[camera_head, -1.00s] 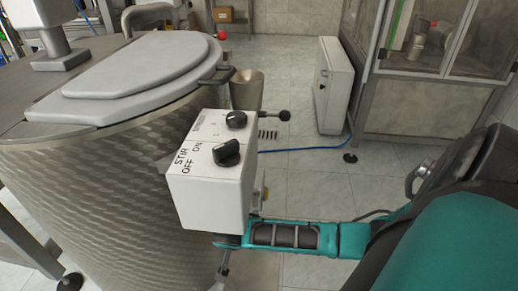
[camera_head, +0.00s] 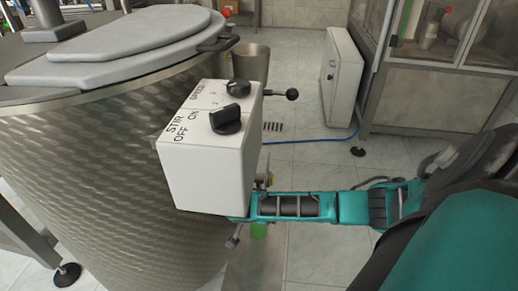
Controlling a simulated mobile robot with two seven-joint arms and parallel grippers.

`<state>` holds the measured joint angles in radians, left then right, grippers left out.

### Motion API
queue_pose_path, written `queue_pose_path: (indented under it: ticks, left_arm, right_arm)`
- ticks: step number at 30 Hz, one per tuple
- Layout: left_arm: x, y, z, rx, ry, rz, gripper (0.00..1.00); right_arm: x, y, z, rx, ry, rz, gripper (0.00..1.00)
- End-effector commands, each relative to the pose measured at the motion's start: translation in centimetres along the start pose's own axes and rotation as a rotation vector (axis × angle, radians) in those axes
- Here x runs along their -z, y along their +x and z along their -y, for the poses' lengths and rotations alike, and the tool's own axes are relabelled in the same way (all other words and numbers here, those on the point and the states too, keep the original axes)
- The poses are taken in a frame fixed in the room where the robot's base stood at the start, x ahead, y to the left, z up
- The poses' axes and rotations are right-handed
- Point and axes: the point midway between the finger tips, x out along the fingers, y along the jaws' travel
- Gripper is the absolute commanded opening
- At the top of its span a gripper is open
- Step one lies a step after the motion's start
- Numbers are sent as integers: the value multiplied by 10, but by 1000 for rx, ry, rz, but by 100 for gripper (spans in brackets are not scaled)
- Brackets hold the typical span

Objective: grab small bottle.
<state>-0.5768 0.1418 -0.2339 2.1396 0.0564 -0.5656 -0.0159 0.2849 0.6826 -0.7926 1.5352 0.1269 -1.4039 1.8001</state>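My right arm, teal and dark, comes in from the right and reaches left to the lower edge of a white control box (camera_head: 205,165). The box hides the end of that arm, so I cannot see whether the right gripper is open or shut. A small grey metal part shows below the box; I cannot tell what it belongs to. My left gripper is not in view.
A large steel tank (camera_head: 80,170) with a grey lid (camera_head: 110,50) fills the left. A metal cup-shaped vessel (camera_head: 251,63) stands behind the box. A white cabinet (camera_head: 342,75) and a glazed machine (camera_head: 430,75) stand at the back right.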

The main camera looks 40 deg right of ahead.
Motion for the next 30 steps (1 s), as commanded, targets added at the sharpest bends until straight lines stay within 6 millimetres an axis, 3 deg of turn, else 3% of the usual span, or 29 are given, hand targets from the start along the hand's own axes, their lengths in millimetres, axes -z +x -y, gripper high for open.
queue_pose_path:
  ticks: [4,27,30]
  left_arm:
    - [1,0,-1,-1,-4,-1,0]
    - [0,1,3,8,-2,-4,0]
    - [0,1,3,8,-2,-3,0]
  right_arm:
    - [0,-1,0,0,-1,0,89]
    - [0,-1,0,0,-1,1,15]
    - [-1,0,0,-1,-1,2,14]
